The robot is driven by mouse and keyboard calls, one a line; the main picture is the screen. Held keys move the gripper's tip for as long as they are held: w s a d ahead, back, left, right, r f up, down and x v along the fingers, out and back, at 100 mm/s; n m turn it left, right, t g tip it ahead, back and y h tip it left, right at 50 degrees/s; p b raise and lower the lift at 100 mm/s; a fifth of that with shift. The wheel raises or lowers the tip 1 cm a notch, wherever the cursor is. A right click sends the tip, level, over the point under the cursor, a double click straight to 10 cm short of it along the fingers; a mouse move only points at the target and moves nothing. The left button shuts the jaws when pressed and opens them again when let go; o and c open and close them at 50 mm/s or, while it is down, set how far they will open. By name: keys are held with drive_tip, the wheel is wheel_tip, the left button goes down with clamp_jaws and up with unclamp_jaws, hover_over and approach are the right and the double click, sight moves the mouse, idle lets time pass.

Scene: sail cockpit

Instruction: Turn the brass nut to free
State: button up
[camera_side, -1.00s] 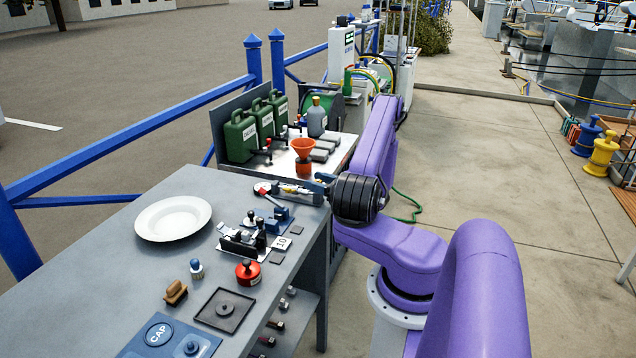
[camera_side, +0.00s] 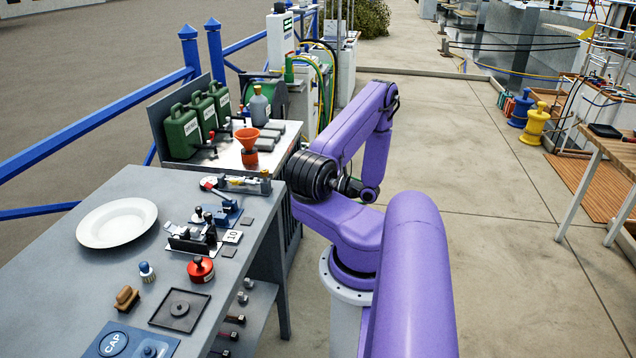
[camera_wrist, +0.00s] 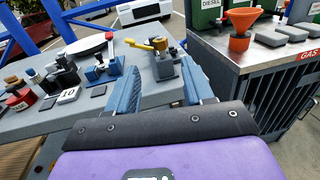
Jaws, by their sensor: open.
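A grey clamp-like fixture (camera_wrist: 163,66) stands near the bench end, with a brass-yellow part (camera_wrist: 158,44) on top and a yellow lever reaching left. I take this part for the brass nut, but it is too small to tell its shape. In the side view the fixture (camera_side: 240,184) lies at the bench's far right corner. My gripper (camera_wrist: 161,72) is open. Its two blue fingers point toward the fixture, which shows between and beyond them. Nothing is between the jaws, and contact is not visible. In the side view my dark wrist hides the fingers.
On the bench (camera_side: 60,275) are a white plate (camera_side: 117,222), a blue toggle device (camera_wrist: 102,70), a black clamp (camera_side: 193,237), a red can (camera_side: 201,269) and a "10" card (camera_side: 232,237). Beyond the fixture stands a cabinet with an orange funnel (camera_side: 248,143) and green cans.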

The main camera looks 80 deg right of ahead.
drive_tip(key=s, duration=0.2)
drive_tip(key=s+a, duration=0.1)
drive_tip(key=s, duration=0.1)
drive_tip(key=shift+s, duration=0.4)
drive_tip(key=shift+d, duration=0.1)
drive_tip(key=w+a+r+n+g+y, duration=0.4)
drive_tip(key=w+a+n+g+y, duration=0.4)
drive_tip(key=a+n, duration=0.25)
drive_tip(key=w+a+r+n+g+y, duration=0.3)
drive_tip(key=w+a+n+g+y, duration=0.4)
drive_tip(key=a+n+g, duration=0.4)
drive_tip(key=s+a+r+n+h, duration=0.2)
drive_tip(key=a+n, duration=0.4)
drive_tip(key=n, duration=0.3)
drive_tip(key=s+a+r+n+t+h, duration=0.1)
drive_tip(key=s+a+r+n+h, duration=0.2)
drive_tip(key=n, duration=0.7)
drive_tip(key=s+a+r+n+h, duration=0.2)
drive_tip(key=s+a+n+h, duration=0.4)
drive_tip(key=s+a+n, duration=0.2)
drive_tip(key=shift+s+a+r+n, duration=0.2)
drive_tip(key=shift+s+a+n, duration=0.2)
drive_tip(key=shift+a+n, duration=0.5)
